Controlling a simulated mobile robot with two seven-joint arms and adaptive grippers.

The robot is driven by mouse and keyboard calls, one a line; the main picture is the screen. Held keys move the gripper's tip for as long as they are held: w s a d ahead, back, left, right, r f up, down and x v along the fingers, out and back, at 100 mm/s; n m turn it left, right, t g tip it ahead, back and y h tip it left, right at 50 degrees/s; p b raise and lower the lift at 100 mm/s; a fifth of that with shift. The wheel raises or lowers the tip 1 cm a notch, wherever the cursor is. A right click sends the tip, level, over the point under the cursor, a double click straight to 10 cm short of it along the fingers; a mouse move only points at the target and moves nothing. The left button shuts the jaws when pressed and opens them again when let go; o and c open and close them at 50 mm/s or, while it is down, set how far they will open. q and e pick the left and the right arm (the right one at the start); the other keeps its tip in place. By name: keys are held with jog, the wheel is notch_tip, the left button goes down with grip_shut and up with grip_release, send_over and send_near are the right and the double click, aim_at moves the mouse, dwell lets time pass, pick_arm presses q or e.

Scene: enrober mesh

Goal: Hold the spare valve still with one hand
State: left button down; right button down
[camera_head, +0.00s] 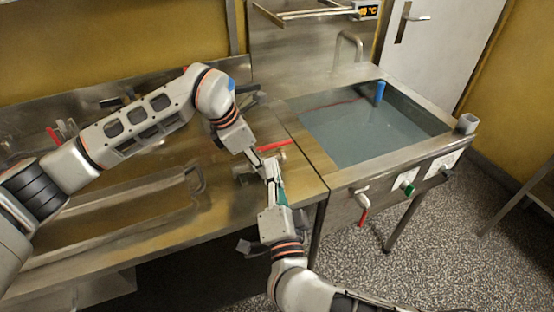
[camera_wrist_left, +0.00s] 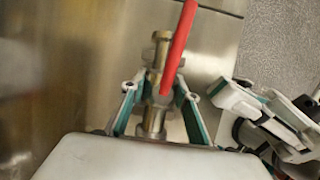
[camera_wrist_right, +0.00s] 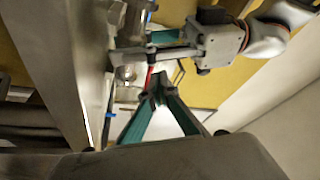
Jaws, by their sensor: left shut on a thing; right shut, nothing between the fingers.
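The spare valve is a brass body (camera_wrist_left: 154,118) with a long red lever handle (camera_wrist_left: 180,45). In the head view its red handle (camera_head: 275,145) sticks out to the right over the metal bench. My left gripper (camera_wrist_left: 150,92) has its fingers on both sides of the brass body and is shut on it. My right gripper (camera_head: 270,168) is shut and empty just in front of the valve. In the right wrist view its fingertips (camera_wrist_right: 161,88) meet close to the red handle (camera_wrist_right: 150,76); whether they touch it I cannot tell.
A water-filled sink (camera_head: 370,135) with a blue cylinder (camera_head: 380,92) in it is to the right. Valves with red and green handles (camera_head: 407,188) are on its front. A tray with a raised handle (camera_head: 110,215) lies on the left of the bench. The bench edge is close below my right gripper.

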jog(key=shift+s+a, duration=0.4)
jog(key=shift+s, duration=0.1)
jog(key=shift+s+a+r, duration=0.1)
jog(key=shift+s+a, duration=0.7)
jog(key=shift+s, duration=0.2)
jog(key=shift+s+a+r, duration=0.1)
jog(key=shift+s+a, duration=0.7)
jog(key=shift+s, duration=0.15)
pick_arm(q)
jog(key=c, duration=1.4)
grip_release()
jog(key=shift+c, duration=0.2)
